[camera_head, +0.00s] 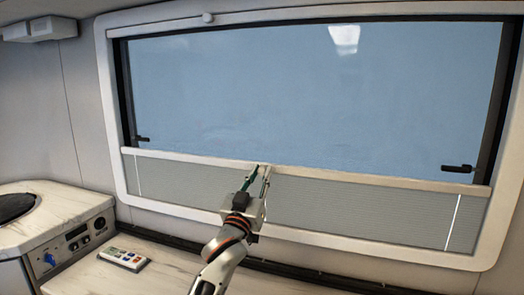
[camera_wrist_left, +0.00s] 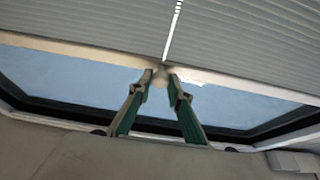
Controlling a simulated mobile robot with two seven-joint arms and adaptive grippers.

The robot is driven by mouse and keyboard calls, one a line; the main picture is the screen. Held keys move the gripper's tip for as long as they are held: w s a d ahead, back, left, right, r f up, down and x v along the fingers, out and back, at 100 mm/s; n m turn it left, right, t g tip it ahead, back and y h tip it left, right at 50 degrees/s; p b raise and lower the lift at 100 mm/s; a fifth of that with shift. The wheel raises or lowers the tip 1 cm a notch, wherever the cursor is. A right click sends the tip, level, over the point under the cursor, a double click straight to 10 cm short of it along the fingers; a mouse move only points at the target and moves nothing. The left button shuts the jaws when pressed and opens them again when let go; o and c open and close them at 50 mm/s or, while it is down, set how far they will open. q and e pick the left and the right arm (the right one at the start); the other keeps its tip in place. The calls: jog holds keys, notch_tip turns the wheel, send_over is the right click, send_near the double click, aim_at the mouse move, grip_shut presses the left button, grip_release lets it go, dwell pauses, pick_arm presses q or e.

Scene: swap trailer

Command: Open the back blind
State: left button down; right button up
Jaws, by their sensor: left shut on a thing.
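The back blind (camera_head: 340,205) is a grey pleated screen across the bottom part of the large window (camera_head: 310,95). Its pale top bar (camera_head: 380,178) runs the full width of the window, and clear pane shows above it. My left gripper (camera_head: 261,168) reaches up to the middle of this bar. In the left wrist view, the green fingers (camera_wrist_left: 160,75) are closed on a small pale handle at the bar (camera_wrist_left: 90,55); the fingertips partly hide it. The pleats (camera_wrist_left: 255,50) fill the top of that view. My right gripper is not in view.
Black latches (camera_head: 458,168) sit at both sides of the window, just above the bar. A white frame (camera_head: 112,110) surrounds it. A counter below holds a remote-like panel (camera_head: 124,258), with a stove unit (camera_head: 70,235) at left.

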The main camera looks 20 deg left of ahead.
pick_arm(q)
notch_tip(320, 180, down, 17)
jog(key=b, duration=0.5)
jog(key=c, duration=1.9)
grip_release()
jog(key=v, duration=1.2)
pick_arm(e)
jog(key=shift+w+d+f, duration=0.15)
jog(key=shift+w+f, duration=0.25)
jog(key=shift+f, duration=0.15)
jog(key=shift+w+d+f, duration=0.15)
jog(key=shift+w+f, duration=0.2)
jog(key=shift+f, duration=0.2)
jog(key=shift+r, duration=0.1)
